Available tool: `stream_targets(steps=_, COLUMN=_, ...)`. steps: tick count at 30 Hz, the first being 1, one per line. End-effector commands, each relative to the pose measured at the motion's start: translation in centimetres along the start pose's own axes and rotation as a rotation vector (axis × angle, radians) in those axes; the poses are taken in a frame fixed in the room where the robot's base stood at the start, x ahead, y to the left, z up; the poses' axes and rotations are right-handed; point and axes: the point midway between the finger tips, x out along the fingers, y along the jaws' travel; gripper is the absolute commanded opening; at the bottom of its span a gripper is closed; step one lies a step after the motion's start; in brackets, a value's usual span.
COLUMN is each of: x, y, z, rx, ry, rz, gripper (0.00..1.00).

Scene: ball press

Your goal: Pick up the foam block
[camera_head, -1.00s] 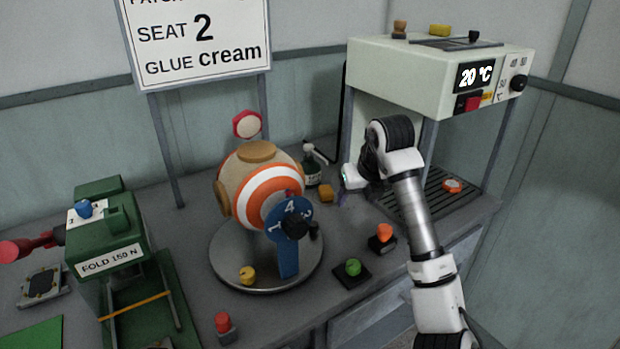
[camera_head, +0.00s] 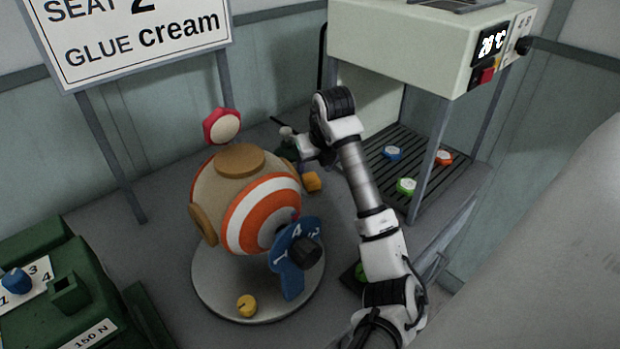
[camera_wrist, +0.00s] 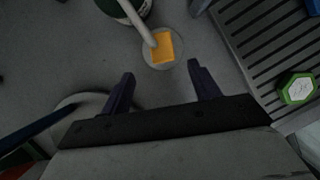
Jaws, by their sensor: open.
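My gripper (camera_wrist: 161,76) is open and empty. Its two dark fingers are apart, and the block appears beyond the fingertips, roughly in line with the gap. In the head view my arm's wrist hides most of the gripper's fingers.
The striped ball (camera_head: 262,212) stands on a round metal plate with a blue numbered lever (camera_head: 293,262). A heater stands at right; blue, green (camera_wrist: 297,88) and orange hexagonal pieces lie on its slatted base (camera_head: 388,177). A green press (camera_head: 45,285) is at lower left.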

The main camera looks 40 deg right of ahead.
Motion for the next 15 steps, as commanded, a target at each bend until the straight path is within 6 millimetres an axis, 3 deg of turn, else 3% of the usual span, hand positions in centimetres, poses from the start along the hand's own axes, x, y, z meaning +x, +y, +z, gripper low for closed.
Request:
stream_targets(steps=3, x=1.9, y=0.1, z=0.1, rx=0.000, ry=0.002, rz=0.002, gripper=0.62)
stream_targets(steps=11, x=3.8, y=0.0, z=0.0, rx=-0.001, ry=0.001, rz=0.001, gripper=0.62)
stream_targets(steps=15, x=5.9, y=-0.2, z=-0.2, rx=0.000, ry=0.004, rz=0.004, gripper=0.62)
